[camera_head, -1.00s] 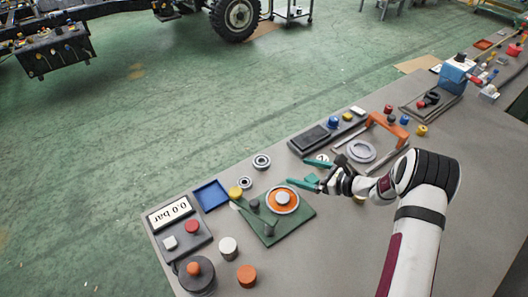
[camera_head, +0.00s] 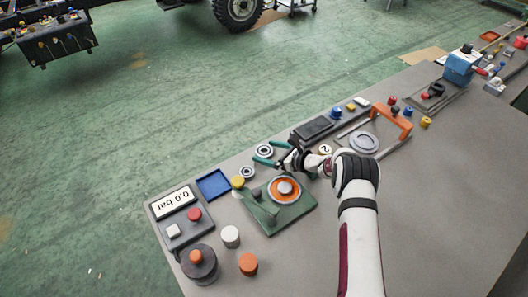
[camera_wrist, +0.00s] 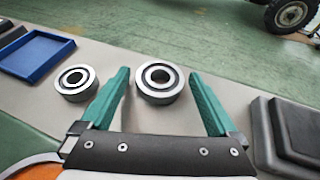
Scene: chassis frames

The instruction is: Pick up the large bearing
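The large bearing (camera_head: 264,156) is a grey metal ring with a dark inner band, lying flat near the far edge of the bench. In the wrist view the large bearing (camera_wrist: 160,94) sits between the tips of the two green fingers, apart from both. My gripper (camera_head: 262,152) is open and empty, low at the bearing; its fingers also show in the wrist view (camera_wrist: 159,74). A smaller bearing (camera_head: 247,177) lies to the left, outside the left finger; it also shows in the wrist view (camera_wrist: 75,94).
A blue tray (camera_head: 213,185) lies left of the bearings. A green plate (camera_head: 292,216) with an orange disc is nearer me. A dark raised block (camera_head: 315,128) stands close to the right of the gripper. The bench's far edge is just beyond the large bearing.

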